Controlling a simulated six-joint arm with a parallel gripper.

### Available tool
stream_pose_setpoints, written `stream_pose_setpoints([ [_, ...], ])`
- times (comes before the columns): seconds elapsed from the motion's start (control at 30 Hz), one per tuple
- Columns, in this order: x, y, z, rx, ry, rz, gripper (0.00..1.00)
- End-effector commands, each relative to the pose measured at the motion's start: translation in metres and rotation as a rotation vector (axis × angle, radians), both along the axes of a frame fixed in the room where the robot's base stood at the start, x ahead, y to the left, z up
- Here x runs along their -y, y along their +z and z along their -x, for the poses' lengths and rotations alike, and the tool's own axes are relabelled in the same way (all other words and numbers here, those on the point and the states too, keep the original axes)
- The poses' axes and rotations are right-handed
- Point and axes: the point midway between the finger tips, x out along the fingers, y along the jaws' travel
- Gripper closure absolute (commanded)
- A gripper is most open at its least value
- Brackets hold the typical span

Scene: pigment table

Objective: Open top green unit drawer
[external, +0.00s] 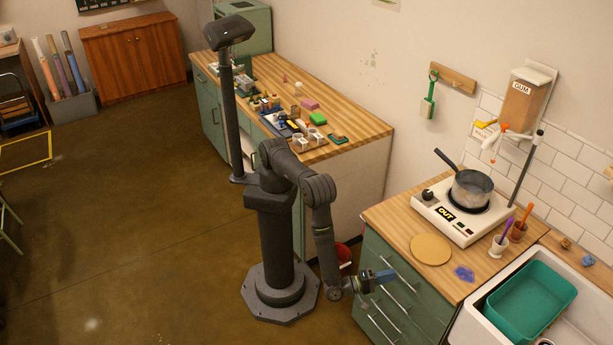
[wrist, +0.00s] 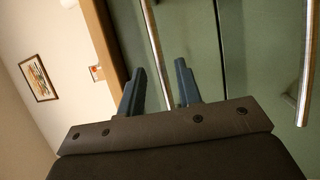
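The green drawer unit (external: 428,303) stands under the wooden counter at the lower right of the external view, with several long silver handles on its front. Its top drawer handle (external: 401,274) is close to my gripper (external: 384,277), at the upper part of the front. In the wrist view my gripper (wrist: 160,68) has its two blue-grey fingers apart. A silver bar handle (wrist: 154,38) runs down the green front (wrist: 195,35) and lies between the fingers in that picture. I cannot tell whether the fingers touch it. The drawers look shut.
A hot plate (external: 462,217) with a pot (external: 472,187) stands on the counter above, beside a round board (external: 430,249). A white sink (external: 485,318) with a teal basin (external: 530,300) is to the right. A red bucket (external: 343,254) sits behind my arm.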

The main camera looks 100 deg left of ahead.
Motion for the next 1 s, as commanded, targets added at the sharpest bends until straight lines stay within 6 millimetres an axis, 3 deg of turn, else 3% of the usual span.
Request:
stream_pose_setpoints([
  [0.23,-0.013,0.006,-0.030,0.000,0.001,0.001,0.68],
  [0.6,-0.015,0.007,-0.036,-0.001,-0.001,0.001,0.68],
  [0.63,-0.015,0.007,-0.036,-0.001,-0.001,0.001,0.70],
  [0.8,-0.015,0.007,-0.036,-0.001,-0.001,0.001,1.00],
  [1.0,-0.014,0.007,-0.036,-0.001,-0.001,0.001,1.00],
])
